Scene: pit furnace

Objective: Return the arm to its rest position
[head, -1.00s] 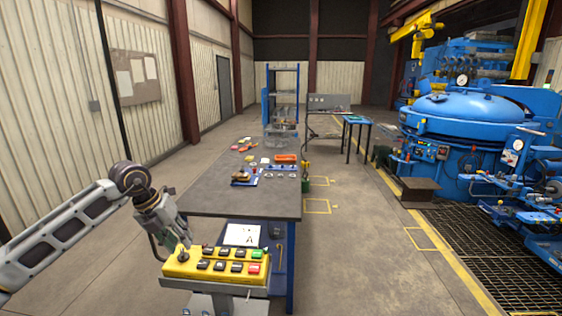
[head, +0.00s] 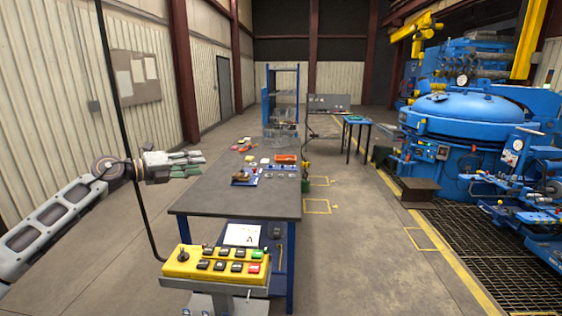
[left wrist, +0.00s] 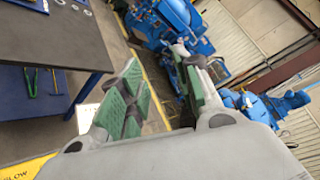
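My left arm comes in from the left in the head view. Its gripper (head: 203,163) points right, level with the left of the workbench's far half in the picture and above the yellow button panel. In the left wrist view the gripper (left wrist: 160,82) has its two green-padded fingers spread apart with nothing between them. The yellow panel (head: 172,268), with a black joystick and rows of buttons, stands at the lower middle, apart from the gripper. My right gripper is not in view.
The grey workbench (head: 225,200) bears small parts and trays. A thin black cable (head: 146,215) hangs past my left wrist down to the panel. A blue furnace (head: 470,112) and floor grating (head: 500,260) lie right. Open floor (head: 350,240) lies between bench and furnace.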

